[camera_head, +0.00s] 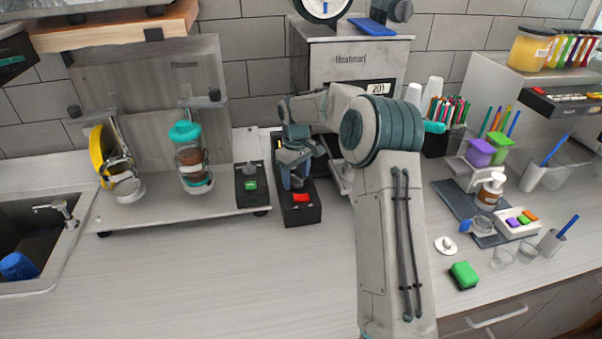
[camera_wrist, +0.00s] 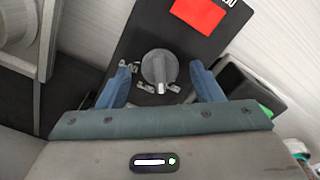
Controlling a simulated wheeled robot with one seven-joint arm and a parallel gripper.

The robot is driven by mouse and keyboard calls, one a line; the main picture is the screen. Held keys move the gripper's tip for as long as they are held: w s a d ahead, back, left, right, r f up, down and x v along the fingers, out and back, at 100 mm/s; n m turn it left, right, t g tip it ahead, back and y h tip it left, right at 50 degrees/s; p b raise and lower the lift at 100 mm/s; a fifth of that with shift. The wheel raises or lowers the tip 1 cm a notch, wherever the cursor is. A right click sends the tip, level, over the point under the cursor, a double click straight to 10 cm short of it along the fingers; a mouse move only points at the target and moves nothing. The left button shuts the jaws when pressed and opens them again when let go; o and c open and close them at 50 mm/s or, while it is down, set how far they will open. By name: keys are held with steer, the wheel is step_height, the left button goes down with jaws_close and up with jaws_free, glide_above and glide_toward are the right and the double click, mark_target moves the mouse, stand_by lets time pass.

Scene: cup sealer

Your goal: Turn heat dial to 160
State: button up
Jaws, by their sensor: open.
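The heat dial (camera_wrist: 159,68) is a round grey knob with a pale pointer bar, mounted on a black control panel (camera_wrist: 185,35). In the wrist view the bar points toward the bottom of the picture. My gripper (camera_wrist: 160,80) is open, with one blue finger on each side of the dial and a visible gap on both sides. Small markings around the dial are too blurred to read. In the head view my gripper (camera_head: 293,178) is over the black control box (camera_head: 301,214), and my arm and gripper hide the dial there.
A red switch (camera_head: 301,197) is on the front of the box; it also shows in the wrist view (camera_wrist: 198,14). A black box with a green button (camera_head: 250,184) stands just left. The grey sealer machine (camera_head: 350,60) stands behind. The front left counter is clear.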

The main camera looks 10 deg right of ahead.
steer(key=shift+f, duration=0.1)
steer(key=c, duration=1)
steer(key=shift+d, duration=0.4)
steer(key=shift+a, duration=0.25)
steer(key=shift+w+a+r, duration=0.1)
steer(key=shift+a+r, duration=0.1)
steer(key=shift+r, duration=0.05)
steer(key=o, duration=1)
steer(key=shift+a+f, duration=0.1)
steer(key=shift+f, duration=0.05)
steer(key=shift+d, duration=0.2)
